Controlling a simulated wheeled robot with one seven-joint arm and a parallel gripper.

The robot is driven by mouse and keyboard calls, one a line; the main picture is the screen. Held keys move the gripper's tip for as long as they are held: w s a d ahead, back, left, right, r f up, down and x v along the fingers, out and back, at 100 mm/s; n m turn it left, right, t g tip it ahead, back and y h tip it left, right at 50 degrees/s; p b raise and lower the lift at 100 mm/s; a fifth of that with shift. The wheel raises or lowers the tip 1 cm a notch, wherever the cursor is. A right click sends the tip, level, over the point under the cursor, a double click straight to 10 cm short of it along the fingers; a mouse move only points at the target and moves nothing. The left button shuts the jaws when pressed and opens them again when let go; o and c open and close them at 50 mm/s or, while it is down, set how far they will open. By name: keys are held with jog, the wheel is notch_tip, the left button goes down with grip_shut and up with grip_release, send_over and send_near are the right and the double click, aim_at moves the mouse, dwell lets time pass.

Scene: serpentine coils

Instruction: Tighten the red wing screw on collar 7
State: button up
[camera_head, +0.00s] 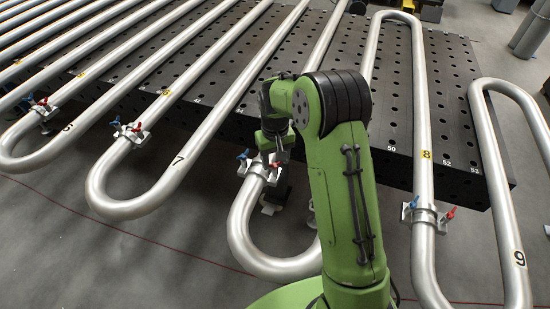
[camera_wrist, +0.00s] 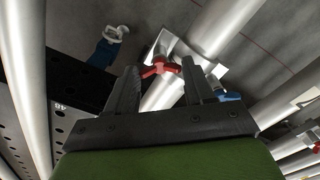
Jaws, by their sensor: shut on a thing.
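A silver collar (camera_head: 258,171) clamps the steel tube just below my gripper (camera_head: 274,150) in the head view; its number is not readable. A blue wing screw (camera_head: 243,155) is on its left and a red wing screw (camera_head: 277,165) on its right, partly hidden by the gripper. In the wrist view the same red wing screw (camera_wrist: 165,69) lies between the tips of my gripper (camera_wrist: 160,76), which is shut on it. The collar (camera_wrist: 205,58) shows behind the fingers there, with the blue wing screw (camera_wrist: 229,97) on the right.
Neighbouring tubes carry similar collars, one (camera_head: 130,131) to the left and one (camera_head: 424,214) to the right, each with red and blue screws. A perforated black table (camera_head: 395,110) lies behind. My forearm hides part of the coil. Grey floor (camera_head: 130,260) is open at front left.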

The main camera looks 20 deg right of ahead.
jog(key=m, duration=0.6)
jog(key=m+b, duration=0.1)
jog(key=m, duration=0.5)
jog(key=shift+w+r+m, duration=0.1)
jog(key=shift+w+m, duration=0.05)
jog(key=shift+m, duration=0.25)
jog(key=m+b, duration=0.1)
jog(key=m, duration=0.5)
jog(key=shift+b, duration=0.3)
jog(key=m+b, duration=0.1)
jog(key=m, duration=0.4)
jog(key=shift+r+m+b, duration=0.1)
jog(key=shift+m+b, duration=0.2)
jog(key=shift+m, duration=0.1)
jog(key=o, duration=1.1)
jog(key=shift+c, duration=0.2)
